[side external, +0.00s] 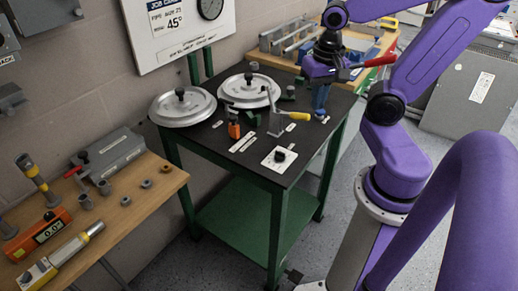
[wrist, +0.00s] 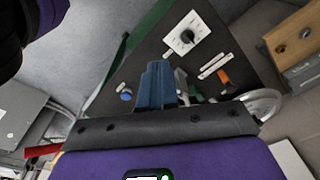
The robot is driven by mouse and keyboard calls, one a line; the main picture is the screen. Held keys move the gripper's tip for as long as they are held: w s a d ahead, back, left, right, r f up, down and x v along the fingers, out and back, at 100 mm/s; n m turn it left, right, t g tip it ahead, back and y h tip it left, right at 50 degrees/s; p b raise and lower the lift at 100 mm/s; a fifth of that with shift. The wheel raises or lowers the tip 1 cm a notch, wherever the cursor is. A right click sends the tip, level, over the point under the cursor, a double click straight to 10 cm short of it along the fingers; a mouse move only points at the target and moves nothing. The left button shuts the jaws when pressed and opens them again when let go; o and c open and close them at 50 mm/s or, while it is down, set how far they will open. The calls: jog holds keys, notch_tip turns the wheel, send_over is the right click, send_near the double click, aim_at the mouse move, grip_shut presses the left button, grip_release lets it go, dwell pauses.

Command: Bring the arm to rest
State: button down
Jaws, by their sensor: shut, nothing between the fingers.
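My gripper (side external: 320,112) is at the end of my purple arm, over the back right part of the black-topped table (side external: 213,138) in the side external view. Its blue fingers point down and are closed together, with nothing between them. In the wrist view the fingers (wrist: 164,64) stand in front of the table top (wrist: 150,57). I cannot tell the exact gap between the fingertips and the table. A white plate with a black knob (side external: 279,158) lies near the table's front corner; it also shows in the wrist view (wrist: 187,35).
Two round metal lids (side external: 183,107) (side external: 248,92), an orange block (side external: 234,130) and a yellow-handled lever (side external: 295,117) stand on the table. A red handle (side external: 376,61) is close beside my gripper. A wooden bench (side external: 140,205) with tools is at left. A board (side external: 180,30) stands behind.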

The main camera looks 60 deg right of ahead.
jog(key=s+a+f+n, duration=0.1)
jog(key=s+a+n, duration=0.2)
jog(key=a+n, duration=0.3)
jog(key=s+a+f+n, duration=0.1)
jog(key=s+a+n, duration=0.2)
jog(key=a+n, duration=0.4)
jog(key=n, duration=0.7)
jog(key=shift+s+g+y, duration=0.3)
jog(key=shift+s+y, duration=0.1)
